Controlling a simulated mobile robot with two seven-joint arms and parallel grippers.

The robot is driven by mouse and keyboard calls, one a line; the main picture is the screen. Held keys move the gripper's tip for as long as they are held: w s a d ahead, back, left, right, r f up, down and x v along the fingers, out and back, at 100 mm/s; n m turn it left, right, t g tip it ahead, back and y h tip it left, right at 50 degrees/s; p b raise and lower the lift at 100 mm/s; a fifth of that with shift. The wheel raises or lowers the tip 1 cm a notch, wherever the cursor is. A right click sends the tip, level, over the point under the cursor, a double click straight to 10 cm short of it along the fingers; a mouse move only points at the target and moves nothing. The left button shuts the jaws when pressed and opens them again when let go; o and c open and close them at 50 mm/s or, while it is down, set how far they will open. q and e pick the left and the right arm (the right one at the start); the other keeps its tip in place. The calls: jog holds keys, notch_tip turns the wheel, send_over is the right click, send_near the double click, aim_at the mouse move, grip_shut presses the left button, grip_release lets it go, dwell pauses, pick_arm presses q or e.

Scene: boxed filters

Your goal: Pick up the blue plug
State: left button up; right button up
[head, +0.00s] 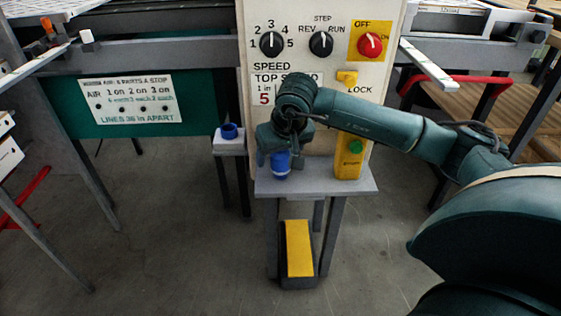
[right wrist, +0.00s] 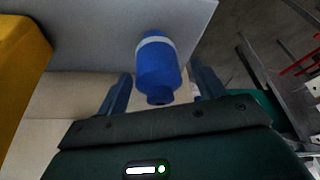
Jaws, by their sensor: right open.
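The blue plug (head: 281,167), a short blue cylinder with a pale band, stands on the small grey shelf (head: 340,186) in front of the control panel. In the right wrist view the plug (right wrist: 157,68) lies between the two fingers of my right gripper (right wrist: 160,72), with visible gaps on both sides. My right gripper (head: 279,158) is open, pointing down over the plug in the head view and partly hiding its top. My left gripper is not in view.
A yellow box with a green button (head: 352,158) stands at the shelf's right end. A blue ring (head: 229,131) sits on a smaller white-topped stand to the left. The panel (head: 298,67) rises behind, and a yellow pedal (head: 299,249) is below.

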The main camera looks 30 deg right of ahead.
jog(key=shift+r, duration=0.1)
jog(key=c, duration=1.1)
